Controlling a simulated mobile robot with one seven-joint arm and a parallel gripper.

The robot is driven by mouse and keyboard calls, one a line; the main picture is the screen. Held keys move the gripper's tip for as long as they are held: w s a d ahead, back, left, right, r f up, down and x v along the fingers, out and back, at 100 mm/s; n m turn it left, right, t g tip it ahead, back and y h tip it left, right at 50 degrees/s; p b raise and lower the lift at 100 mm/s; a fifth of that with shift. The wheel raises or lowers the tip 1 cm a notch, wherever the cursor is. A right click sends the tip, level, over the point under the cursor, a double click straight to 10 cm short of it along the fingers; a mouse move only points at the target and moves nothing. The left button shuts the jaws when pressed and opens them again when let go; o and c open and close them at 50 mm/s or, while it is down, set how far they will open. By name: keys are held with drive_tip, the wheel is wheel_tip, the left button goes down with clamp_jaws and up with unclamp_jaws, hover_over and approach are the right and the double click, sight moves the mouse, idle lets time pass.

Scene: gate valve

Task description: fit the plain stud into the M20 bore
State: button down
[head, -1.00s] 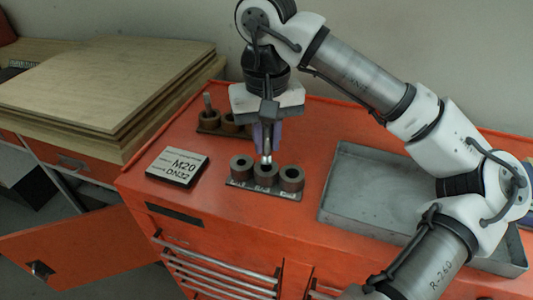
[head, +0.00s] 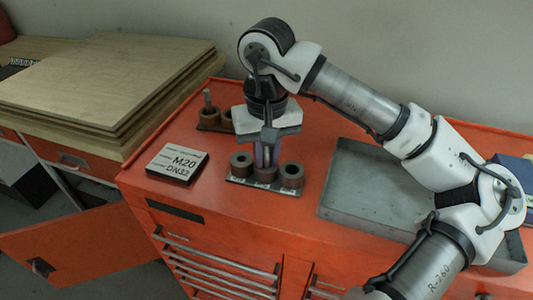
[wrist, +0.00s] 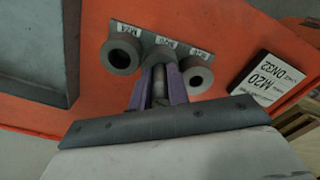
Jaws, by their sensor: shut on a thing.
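In the wrist view the fingers are shut on the grey plain stud (wrist: 160,88), in line with the middle collar (wrist: 160,54). The stud's lower end is hidden, so its depth in the bore cannot be told. The left collar (head: 241,164) and right collar (head: 291,176) have open, empty bores.
A card (head: 178,164) reading M20 DN32 lies left of the plate. A second rack (head: 207,126) with an upright stud stands behind. A grey tray (head: 345,200) lies to the right, wooden boards (head: 100,80) to the left. Red top between card and plate is clear.

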drive_tip(key=shift+s+f, duration=0.15)
drive_tip(key=shift+f, duration=0.4)
drive_tip(key=c, duration=1.4)
unclamp_jaws()
drive_tip(key=shift+s, duration=0.1)
drive_tip(key=shift+c, duration=0.2)
drive_tip(key=shift+o, duration=0.5)
drive_tip(key=shift+a+r+p, duration=0.15)
drive_tip(key=shift+r+p, duration=0.5)
drive_tip(key=shift+p, duration=0.2)
drive_tip(key=r, duration=0.3)
drive_tip(key=r+b, duration=0.1)
drive_tip(key=r, duration=0.3)
drive_tip(key=r+b, duration=0.1)
drive_tip(key=r, duration=0.3)
drive_tip(key=shift+w, duration=0.25)
drive_tip(key=shift+r, duration=0.5)
